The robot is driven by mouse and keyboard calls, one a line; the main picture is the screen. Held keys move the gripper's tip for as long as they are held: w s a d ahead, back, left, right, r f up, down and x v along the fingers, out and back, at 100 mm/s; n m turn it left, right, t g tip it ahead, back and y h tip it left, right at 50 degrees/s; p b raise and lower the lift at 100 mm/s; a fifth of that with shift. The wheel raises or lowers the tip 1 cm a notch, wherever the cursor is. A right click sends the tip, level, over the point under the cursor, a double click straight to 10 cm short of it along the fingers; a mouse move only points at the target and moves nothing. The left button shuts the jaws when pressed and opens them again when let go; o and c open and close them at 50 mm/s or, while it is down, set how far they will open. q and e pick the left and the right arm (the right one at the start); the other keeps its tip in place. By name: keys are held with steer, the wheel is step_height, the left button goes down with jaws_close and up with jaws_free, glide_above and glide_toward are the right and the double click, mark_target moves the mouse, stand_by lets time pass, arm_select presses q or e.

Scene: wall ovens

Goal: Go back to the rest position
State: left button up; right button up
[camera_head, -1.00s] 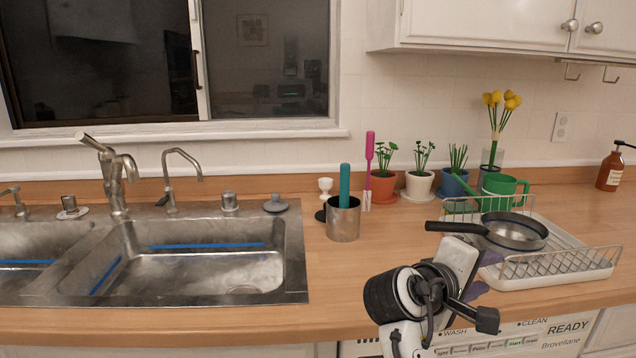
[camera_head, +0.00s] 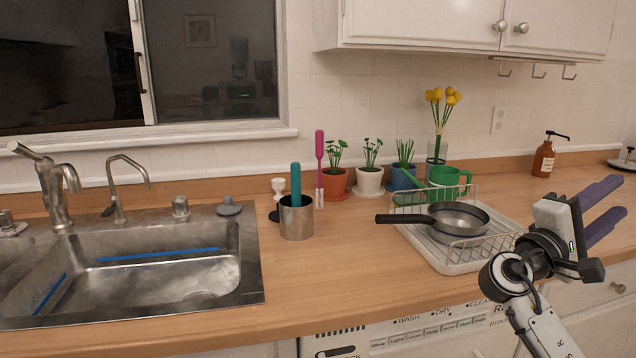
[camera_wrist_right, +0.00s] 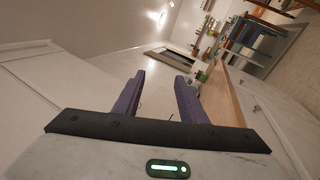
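My right gripper (camera_head: 604,210) is at the right of the head view, raised over the counter's front edge and to the right of the dish rack. Its two purple fingers are spread apart with nothing between them. In the right wrist view the right gripper (camera_wrist_right: 160,97) also shows an empty gap between its fingers. It touches nothing that I can see. My left gripper is in neither view.
A steel cup (camera_head: 296,221), potted plants and a soap bottle (camera_head: 543,158) stand on the wooden counter (camera_head: 330,285). The sink (camera_head: 170,270) is at left. Upper cabinets (camera_head: 430,25) hang above.

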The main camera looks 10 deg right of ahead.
steer(key=w+a+f+n+t+y, duration=0.15)
steer(key=f+n+t+y, duration=0.25)
steer(key=f, duration=0.6)
steer(key=w+a+f+n+t+y, duration=0.1)
steer(key=w+f+n+t+y, duration=0.25)
steer(key=f, duration=0.55)
steer(key=s+a+f+y, duration=0.3)
steer(key=f, duration=0.6)
steer(key=s+a+f+y, duration=0.2)
steer(key=a+f+y, duration=0.2)
steer(key=f, duration=0.5)
steer(key=s+a+f+m+g+y, duration=0.2)
steer(key=s+a+f+y, duration=0.2)
steer(key=s+a+f, duration=0.5)
steer(key=s+a+f+m+g+y, duration=0.25)
steer(key=s+a+f+y, duration=0.35)
steer(key=s, duration=0.6)
steer(key=a+m+t, duration=0.1)
steer(key=a+m, duration=0.4)
steer(key=a, duration=0.8)
steer(key=shift+f+t, duration=0.4)
steer(key=shift+h, duration=0.25)
